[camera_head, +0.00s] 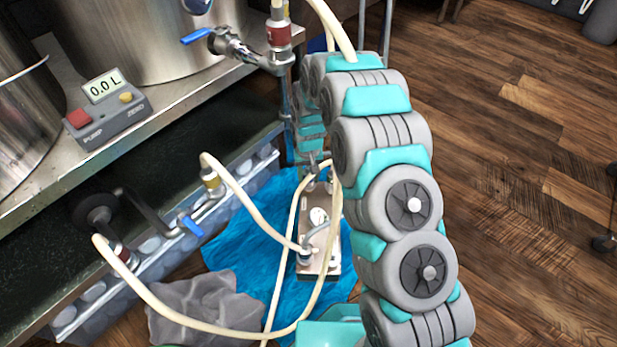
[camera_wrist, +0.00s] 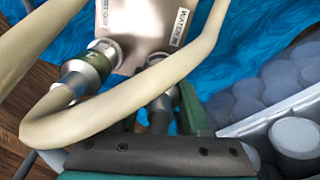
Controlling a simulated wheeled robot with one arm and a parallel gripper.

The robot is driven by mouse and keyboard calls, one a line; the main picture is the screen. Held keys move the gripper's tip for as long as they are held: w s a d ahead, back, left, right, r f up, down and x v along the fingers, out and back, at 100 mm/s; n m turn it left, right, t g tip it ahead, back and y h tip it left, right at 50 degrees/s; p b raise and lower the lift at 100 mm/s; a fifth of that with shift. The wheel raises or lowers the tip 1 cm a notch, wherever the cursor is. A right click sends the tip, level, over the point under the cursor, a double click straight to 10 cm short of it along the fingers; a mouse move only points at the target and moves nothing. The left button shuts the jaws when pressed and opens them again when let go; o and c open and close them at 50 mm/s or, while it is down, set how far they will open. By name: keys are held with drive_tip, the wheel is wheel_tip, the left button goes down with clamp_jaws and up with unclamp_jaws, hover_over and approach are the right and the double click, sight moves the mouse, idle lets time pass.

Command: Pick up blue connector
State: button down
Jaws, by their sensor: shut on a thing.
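My gripper (camera_wrist: 165,103) shows at the bottom middle of the wrist view, with a green finger right of a grey metal fitting (camera_wrist: 160,112). It is shut on this fitting, next to the steel plate chiller (camera_wrist: 140,25). A cream hose crosses in front and hides part of the grip. I see no clearly blue connector; the held fitting's colour band is hidden. Another hose connector (camera_wrist: 86,70) with a dull green band sits at the chiller's left port. In the head view the chiller (camera_head: 318,262) lies on a blue cloth; my arm hides much of the gripper.
Cream hoses (camera_head: 250,212) loop around the chiller. A crate (camera_head: 130,285) stands under the bench, near a grey cloth (camera_head: 205,305). The wooden floor (camera_head: 530,200) at right is mostly clear.

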drive_tip(key=shift+r, duration=0.5)
wheel_tip(320, 180, up, 2)
drive_tip(key=shift+r+p, duration=0.2)
drive_tip(key=shift+p, duration=0.1)
drive_tip(key=s+d+r+p, duration=0.1)
drive_tip(key=s, duration=1.5)
drive_tip(key=shift+r, duration=0.1)
drive_tip(key=shift+r+p, duration=0.9)
drive_tip(key=shift+r, duration=1.25)
drive_tip(key=shift+w+r, duration=0.1)
